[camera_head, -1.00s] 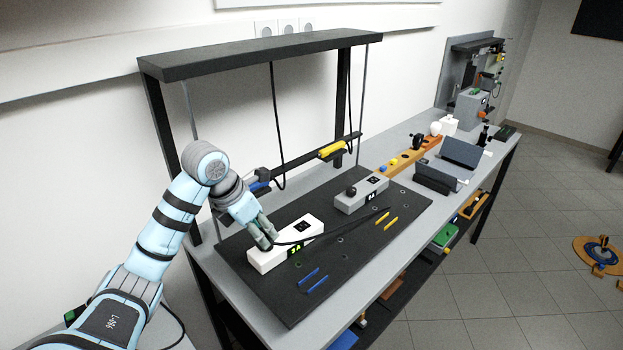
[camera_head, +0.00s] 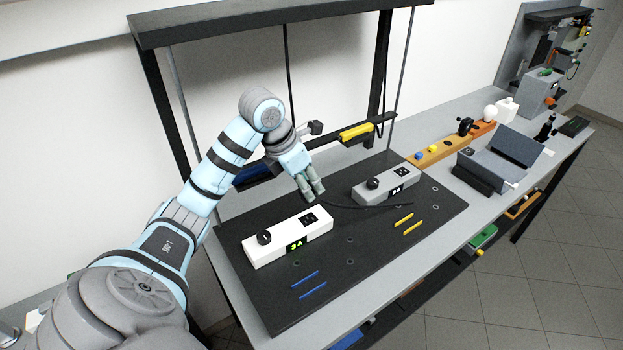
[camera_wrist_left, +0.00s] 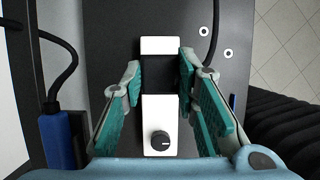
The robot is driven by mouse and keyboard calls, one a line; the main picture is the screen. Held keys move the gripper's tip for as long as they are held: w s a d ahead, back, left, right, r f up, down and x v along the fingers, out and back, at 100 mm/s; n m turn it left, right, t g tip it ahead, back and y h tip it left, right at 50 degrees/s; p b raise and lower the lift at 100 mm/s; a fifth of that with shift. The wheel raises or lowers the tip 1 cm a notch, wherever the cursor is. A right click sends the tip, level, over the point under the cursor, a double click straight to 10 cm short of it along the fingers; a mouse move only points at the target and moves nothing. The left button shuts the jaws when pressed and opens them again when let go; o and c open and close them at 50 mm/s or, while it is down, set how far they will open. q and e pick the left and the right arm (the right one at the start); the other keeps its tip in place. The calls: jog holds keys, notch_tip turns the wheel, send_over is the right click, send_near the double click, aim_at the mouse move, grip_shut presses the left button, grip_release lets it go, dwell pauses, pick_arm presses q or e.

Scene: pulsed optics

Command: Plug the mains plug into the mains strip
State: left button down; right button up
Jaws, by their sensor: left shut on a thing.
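My left gripper (camera_head: 314,194) is shut on a small black plug (camera_wrist_left: 160,78), seen between the green finger pads in the left wrist view. A black cable (camera_head: 372,207) trails from it to the right. The gripper is above the far end of a white box (camera_head: 272,243), near its dark square socket (camera_head: 309,218). The plug appears apart from the socket, but the gap is hard to judge. The box has a black knob (camera_head: 264,237) and lit green digits. A similar grey box (camera_head: 367,195) stands to the right. I cannot tell which is the mains strip. My right gripper is out of view.
Both boxes stand on a black board (camera_head: 350,285) with blue and yellow sticks. Behind is a rail with a yellow piece (camera_head: 355,131) and a blue piece (camera_head: 250,174), under a dark shelf (camera_head: 250,15). Dark blocks (camera_head: 485,168) stand further right.

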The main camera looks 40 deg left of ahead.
aim_at(302, 196)
pick_arm(q)
jog(key=shift+s, duration=0.2)
notch_tip(302, 196, down, 6)
jog(key=b, duration=0.4)
jog(key=shift+w+r, duration=0.1)
jog(key=shift+r, duration=0.05)
jog(key=shift+f+b, duration=0.8)
jog(key=shift+b, duration=0.1)
jog(key=shift+f+b, duration=0.4)
jog(key=shift+f, duration=0.1)
jog(key=c, duration=1.2)
grip_release()
